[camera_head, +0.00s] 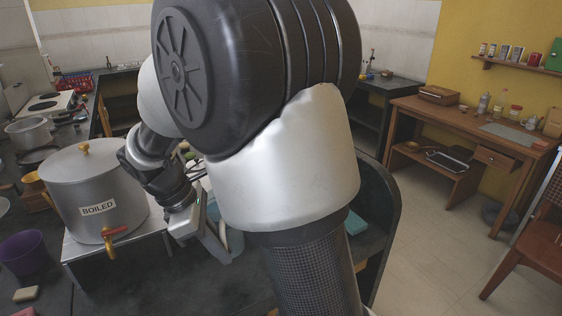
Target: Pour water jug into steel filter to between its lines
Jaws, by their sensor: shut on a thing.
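A large steel canister (92,185) labelled BOILED, with a lid, a brass knob and a red-handled tap, stands upright on a pale metal stand (80,258) at left. No other steel filter shows, and I cannot see level lines. My gripper (222,250) is right of the canister, low beside the stand, partly hidden behind my own arm. It is shut on a mostly hidden pale bluish thing (236,240), which may be the water jug. Its shape, tilt and contents cannot be told.
A purple cup (24,252) and a sponge (26,293) are on the dark counter at left. A pot (32,132) and a stove (48,104) stand behind the canister. A wooden desk (455,125) and chair (530,225) are at right, with open floor before them.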

